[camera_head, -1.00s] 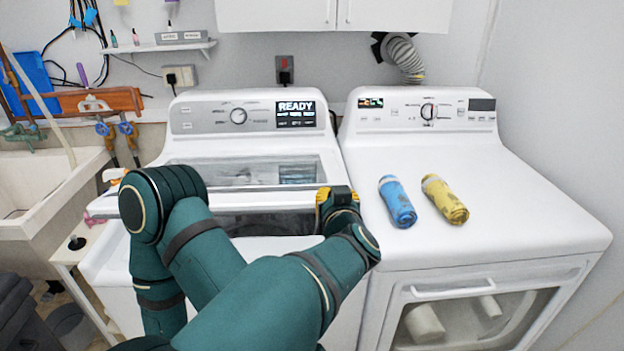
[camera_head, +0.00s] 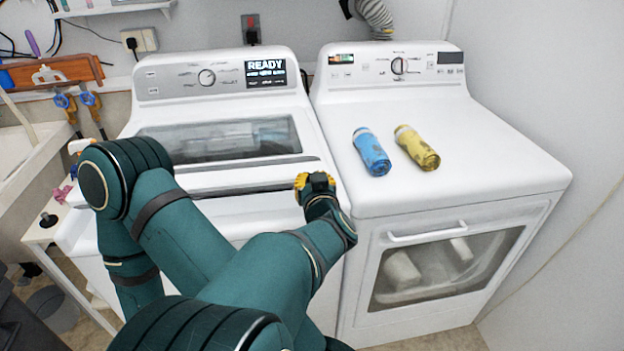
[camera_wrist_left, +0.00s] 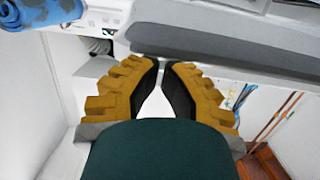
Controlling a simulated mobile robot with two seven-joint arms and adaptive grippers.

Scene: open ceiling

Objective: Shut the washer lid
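The white washer (camera_head: 165,97) stands at the left in the head view, its display reading READY. Its lid (camera_head: 240,174), white with a dark window, is lowered nearly flat, with a narrow dark gap under its front edge. My left gripper (camera_head: 316,181), with yellow fingers, is at the lid's front right corner; I cannot tell whether it touches. In the left wrist view the left gripper (camera_wrist_left: 160,62) has its fingertips almost together with nothing seen between them. A grey and white edge lies just beyond them. My right gripper is not in view.
The blue bottle also shows in the left wrist view (camera_wrist_left: 45,12). A sink (camera_head: 20,150) is at the left.

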